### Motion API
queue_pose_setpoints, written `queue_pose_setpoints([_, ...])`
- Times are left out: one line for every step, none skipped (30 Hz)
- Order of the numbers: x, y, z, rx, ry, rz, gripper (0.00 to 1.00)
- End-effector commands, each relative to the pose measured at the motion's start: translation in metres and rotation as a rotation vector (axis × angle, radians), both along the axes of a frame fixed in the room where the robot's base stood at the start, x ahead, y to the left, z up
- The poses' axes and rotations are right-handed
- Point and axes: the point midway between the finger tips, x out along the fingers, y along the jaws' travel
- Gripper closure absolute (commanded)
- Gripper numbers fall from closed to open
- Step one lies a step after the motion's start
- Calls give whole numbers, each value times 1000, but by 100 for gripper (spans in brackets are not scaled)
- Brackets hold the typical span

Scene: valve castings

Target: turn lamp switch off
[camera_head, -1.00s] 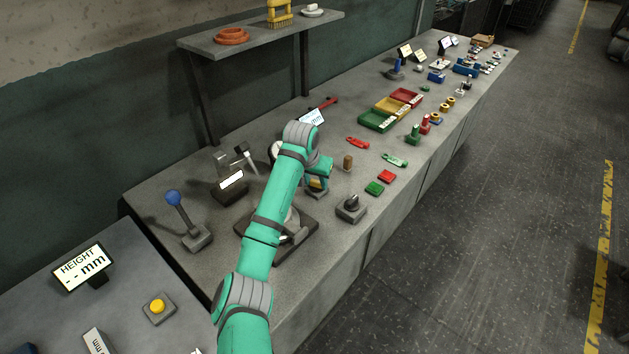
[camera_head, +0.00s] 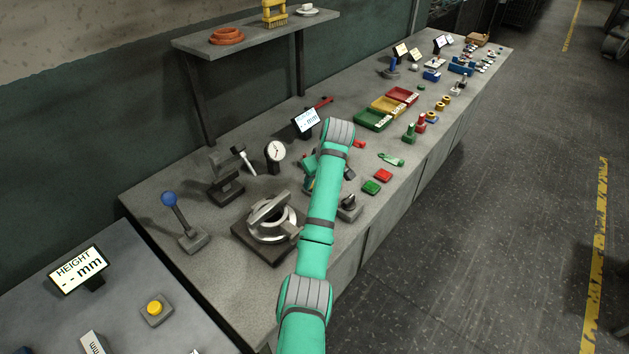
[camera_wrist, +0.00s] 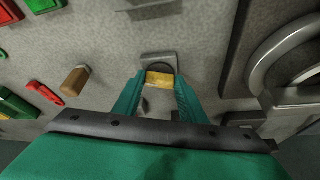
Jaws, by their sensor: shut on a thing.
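My gripper (camera_wrist: 157,92) points down at the bench with its two teal fingers shut on a small yellow piece (camera_wrist: 160,78). A grey base (camera_wrist: 158,58) lies at that piece; I cannot tell for sure whether this is the lamp switch. In the head view my gripper (camera_head: 311,181) is mostly hidden behind my arm, beside the round fixture. A grey box with a dark rotary knob (camera_head: 348,206) stands on the bench, just right of my arm. I cannot read any switch position.
A round metal fixture on a dark plate (camera_head: 270,222) lies left of my gripper. Red (camera_head: 383,175) and green (camera_head: 371,188) blocks lie to the right. A blue-knobbed lever (camera_head: 170,199) and a dial gauge (camera_head: 275,152) stand further left.

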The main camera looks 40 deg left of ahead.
Motion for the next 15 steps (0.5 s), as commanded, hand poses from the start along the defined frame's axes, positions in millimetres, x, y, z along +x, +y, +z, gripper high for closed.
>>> queue_pose_setpoints([2,0,2,3,-3,37,85])
queue_pose_setpoints([2,1,2,2,-3,62,85])
queue_pose_setpoints([2,1,2,4,-3,90,85])
queue_pose_setpoints([3,1,3,4,-4,111,85])
queue_pose_setpoints([3,1,3,4,-4,132,85])
queue_pose_setpoints([3,1,3,4,-4,157,85])
queue_pose_setpoints([3,1,3,4,-4,174,85])
queue_pose_setpoints([3,1,2,4,-4,192,85])
queue_pose_setpoints([3,1,2,4,-3,211,85])
queue_pose_setpoints([3,1,2,4,-4,226,85])
queue_pose_setpoints([3,2,3,5,-3,239,85])
queue_pose_setpoints([4,1,3,5,-4,254,85])
queue_pose_setpoints([4,1,3,3,-5,265,85])
queue_pose_setpoints([4,2,3,4,-4,274,85])
queue_pose_setpoints([4,2,3,5,-4,285,85])
